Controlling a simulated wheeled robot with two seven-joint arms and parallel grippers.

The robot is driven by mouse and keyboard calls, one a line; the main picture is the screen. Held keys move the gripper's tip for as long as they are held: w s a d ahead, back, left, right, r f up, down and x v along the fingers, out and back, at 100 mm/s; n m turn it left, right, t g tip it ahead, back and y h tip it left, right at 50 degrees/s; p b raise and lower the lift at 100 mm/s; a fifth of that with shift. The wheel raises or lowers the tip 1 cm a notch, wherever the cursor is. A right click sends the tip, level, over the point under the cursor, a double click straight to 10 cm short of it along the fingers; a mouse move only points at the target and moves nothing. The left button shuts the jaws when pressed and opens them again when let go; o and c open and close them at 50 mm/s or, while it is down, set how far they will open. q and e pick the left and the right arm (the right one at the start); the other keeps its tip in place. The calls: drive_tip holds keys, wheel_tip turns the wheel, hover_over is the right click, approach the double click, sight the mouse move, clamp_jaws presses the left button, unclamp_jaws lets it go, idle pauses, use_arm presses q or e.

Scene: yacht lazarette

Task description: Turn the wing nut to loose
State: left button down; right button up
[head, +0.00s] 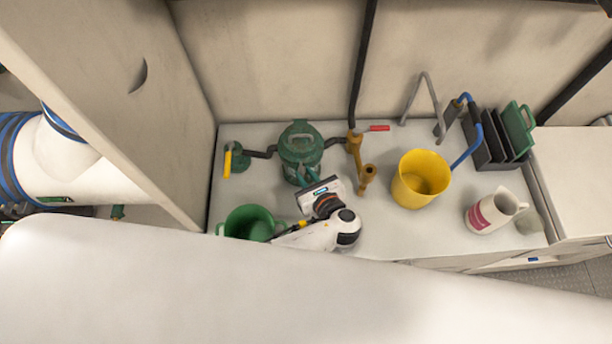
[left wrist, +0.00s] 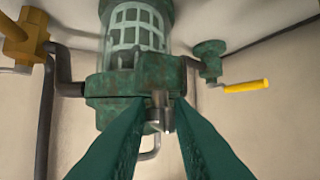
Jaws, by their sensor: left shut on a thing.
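A green strainer (head: 300,143) with a clear, caged bowl stands on the white counter, piped on both sides. In the left wrist view the strainer (left wrist: 135,88) fills the upper middle. A small metal wing nut (left wrist: 162,113) shows at its body, between the teal fingertips. My left gripper (head: 306,176) reaches the near side of the strainer. In the left wrist view the gripper (left wrist: 160,106) is closed on the wing nut, one finger on each side. The head view hides the wing nut behind the gripper. My right gripper is in neither view.
A green valve with a yellow handle (head: 228,158) is left of the strainer. A brass valve with a red handle (head: 378,128) is right. A green bucket (head: 248,222) stands near the left arm. A yellow bucket (head: 420,178) and white jug (head: 494,211) stand farther right.

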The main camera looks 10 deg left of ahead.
use_arm(q)
drive_tip(key=shift+a, duration=0.2)
drive_tip(key=c, duration=1.2)
unclamp_jaws()
drive_tip(key=shift+s+d+r, duration=0.1)
drive_tip(key=shift+s+d, duration=0.1)
drive_tip(key=shift+d, duration=0.05)
drive_tip(key=b+v, duration=0.1)
drive_tip(key=v, duration=1)
drive_tip(key=shift+s+b, duration=0.2)
drive_tip(key=shift+b, duration=0.1)
drive_tip(key=shift+d, duration=0.1)
